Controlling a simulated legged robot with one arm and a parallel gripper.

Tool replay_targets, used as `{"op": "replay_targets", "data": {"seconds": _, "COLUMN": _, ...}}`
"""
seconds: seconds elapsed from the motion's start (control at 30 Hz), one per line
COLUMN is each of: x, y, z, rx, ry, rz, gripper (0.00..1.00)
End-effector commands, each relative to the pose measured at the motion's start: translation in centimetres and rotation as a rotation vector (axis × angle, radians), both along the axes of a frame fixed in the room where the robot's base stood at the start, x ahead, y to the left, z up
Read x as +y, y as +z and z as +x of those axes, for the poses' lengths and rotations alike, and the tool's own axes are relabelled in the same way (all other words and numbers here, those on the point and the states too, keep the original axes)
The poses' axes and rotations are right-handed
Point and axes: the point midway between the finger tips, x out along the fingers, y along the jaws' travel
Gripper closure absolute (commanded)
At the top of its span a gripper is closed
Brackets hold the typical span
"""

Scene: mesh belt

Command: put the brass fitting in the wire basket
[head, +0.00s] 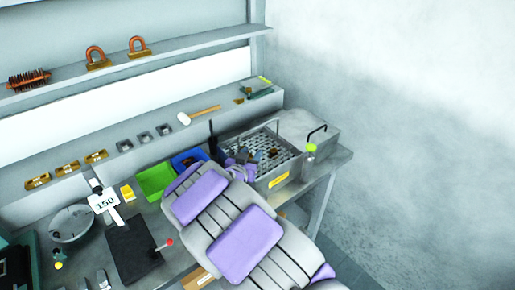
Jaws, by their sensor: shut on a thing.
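The wire basket (292,172) is a grey mesh tray with a raised handle and a yellow label on its front, at the right end of the bench. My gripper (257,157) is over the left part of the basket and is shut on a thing. A small brownish piece (272,153) shows by the jaw tips and looks like the brass fitting. It is too small to tell how it sits in the jaws or whether it touches the mesh. My purple and grey arm hides part of the basket's left side.
A green bin (155,180) and a blue bin (188,159) stand left of the basket. A grey lidded box (305,128) is behind it, and a green-capped bottle (310,150) is at its right corner. A mallet (199,115) lies on the ledge behind. The bench ends just right of the basket.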

Motion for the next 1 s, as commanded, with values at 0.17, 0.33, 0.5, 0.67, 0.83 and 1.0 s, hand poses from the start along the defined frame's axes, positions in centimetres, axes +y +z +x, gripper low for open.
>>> {"op": "replay_targets", "data": {"seconds": 0.17, "x": -1.1, "y": -0.1, "z": 2.3, "rx": -0.001, "ry": -0.002, "rz": -0.003, "gripper": 0.93}}
{"op": "replay_targets", "data": {"seconds": 0.33, "x": -1.4, "y": 0.0, "z": 3.2, "rx": -0.003, "ry": -0.001, "rz": -0.001, "gripper": 0.93}}
{"op": "replay_targets", "data": {"seconds": 0.5, "x": -2.6, "y": -0.2, "z": 5.5, "rx": 0.001, "ry": -0.003, "rz": 0.0, "gripper": 0.93}}
{"op": "replay_targets", "data": {"seconds": 0.67, "x": -2.8, "y": -1.2, "z": 6.3, "rx": 0.0, "ry": 0.003, "rz": -0.004, "gripper": 0.93}}
{"op": "replay_targets", "data": {"seconds": 0.83, "x": -2.7, "y": -1.5, "z": 6.2, "rx": -0.001, "ry": 0.001, "rz": -0.002, "gripper": 0.93}}
{"op": "replay_targets", "data": {"seconds": 1.0, "x": -2.7, "y": -1.5, "z": 6.2, "rx": -0.001, "ry": 0.001, "rz": -0.002, "gripper": 0.93}}
